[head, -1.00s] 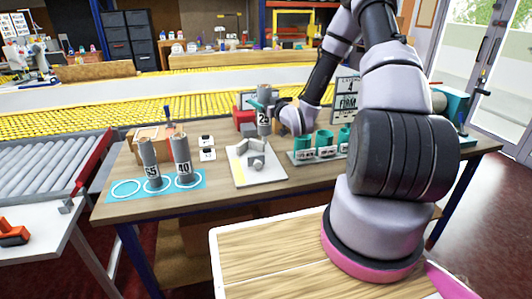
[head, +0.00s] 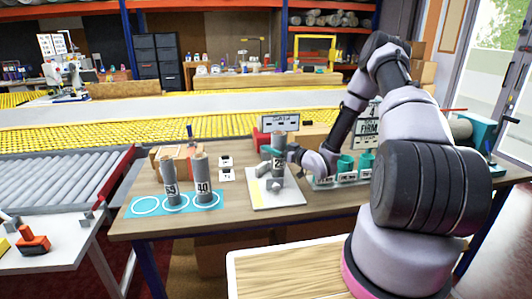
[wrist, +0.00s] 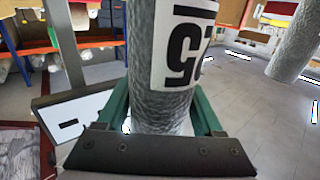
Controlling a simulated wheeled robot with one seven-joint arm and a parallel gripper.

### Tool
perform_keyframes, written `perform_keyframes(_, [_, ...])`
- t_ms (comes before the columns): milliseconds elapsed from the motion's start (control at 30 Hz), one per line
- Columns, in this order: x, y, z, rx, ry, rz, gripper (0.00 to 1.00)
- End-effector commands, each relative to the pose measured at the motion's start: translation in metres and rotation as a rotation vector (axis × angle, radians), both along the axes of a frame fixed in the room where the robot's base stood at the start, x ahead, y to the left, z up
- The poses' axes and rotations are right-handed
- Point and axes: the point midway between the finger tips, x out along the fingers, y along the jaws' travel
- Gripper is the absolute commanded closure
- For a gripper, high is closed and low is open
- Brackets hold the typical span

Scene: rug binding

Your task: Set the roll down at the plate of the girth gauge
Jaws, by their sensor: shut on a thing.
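My gripper (head: 272,153) is shut on a grey roll (head: 279,170) with a white number label. The roll is upright. In the wrist view the roll (wrist: 145,70) sits between the green fingers (wrist: 165,118), its label upside down. The girth gauge's pale plate (head: 292,200) lies on the table, with a yellow strip on its left and grey blocks on it. In the head view the roll stands over the plate, its lower end just behind the front block. I cannot tell whether it touches the plate.
Two grey rolls marked 39 (head: 171,185) and 40 (head: 202,183) stand on a blue mat (head: 143,208) with white rings; the left ring is empty. Teal cups (head: 345,166) stand to the right. A small sign (head: 280,122) and a red item stand behind the plate.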

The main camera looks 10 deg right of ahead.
Motion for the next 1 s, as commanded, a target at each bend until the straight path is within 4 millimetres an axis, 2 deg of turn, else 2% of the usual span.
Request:
perform_keyframes(100, [0.000, 0.000, -0.014, -0.001, 0.001, -0.001, 0.91])
perform_keyframes(233, [0.005, 0.004, -0.018, -0.002, -0.003, 0.001, 0.91])
perform_keyframes(467, [0.034, 0.027, -0.017, -0.001, -0.003, 0.002, 0.91])
perform_keyframes(567, [0.032, 0.024, -0.029, -0.002, 0.000, -0.001, 0.91])
perform_keyframes(933, [0.032, 0.024, -0.032, -0.001, -0.001, -0.001, 0.91])
perform_keyframes(967, [0.032, 0.024, -0.033, -0.001, -0.001, -0.001, 0.28])
perform_keyframes(1000, [0.032, 0.024, -0.032, -0.001, -0.001, -0.001, 0.12])
